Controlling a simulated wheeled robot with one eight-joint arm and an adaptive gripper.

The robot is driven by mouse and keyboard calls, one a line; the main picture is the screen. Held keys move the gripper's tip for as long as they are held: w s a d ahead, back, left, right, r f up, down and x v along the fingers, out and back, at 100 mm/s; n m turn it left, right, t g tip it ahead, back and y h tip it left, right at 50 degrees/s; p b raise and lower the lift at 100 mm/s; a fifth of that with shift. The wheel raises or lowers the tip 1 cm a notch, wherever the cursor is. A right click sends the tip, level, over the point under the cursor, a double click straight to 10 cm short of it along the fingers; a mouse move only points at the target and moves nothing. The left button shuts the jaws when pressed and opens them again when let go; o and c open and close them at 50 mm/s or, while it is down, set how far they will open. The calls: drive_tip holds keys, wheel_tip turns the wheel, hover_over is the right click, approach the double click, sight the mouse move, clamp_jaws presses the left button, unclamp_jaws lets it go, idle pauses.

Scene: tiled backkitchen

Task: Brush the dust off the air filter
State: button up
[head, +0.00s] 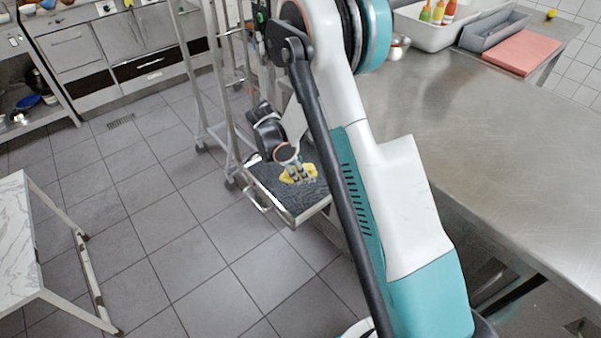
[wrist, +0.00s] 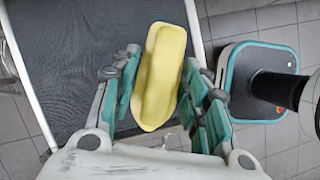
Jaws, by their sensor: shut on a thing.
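The air filter (head: 300,205) is a dark grey mesh panel in a pale metal frame, low beside the steel table. It also fills the upper left of the wrist view (wrist: 75,60). A yellow, long, rounded tool (head: 312,174), seemingly the brush, is over the filter; it also shows in the wrist view (wrist: 160,75). My gripper (head: 296,171) points down over the filter, shut on the yellow tool, with fingers on both sides of it. The tool's underside is hidden, so I cannot tell whether it touches the mesh. Dust is not clearly distinguishable.
A steel table (head: 485,125) runs along the right, holding a white tub with bottles, a grey tray and a red board (head: 522,51). A metal rack (head: 215,100) stands behind the filter. A marble-topped table (head: 18,240) is at left. The tiled floor between is clear.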

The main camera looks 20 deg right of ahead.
drive_tip(key=shift+r+p, duration=0.45)
drive_tip(key=shift+r, duration=0.65)
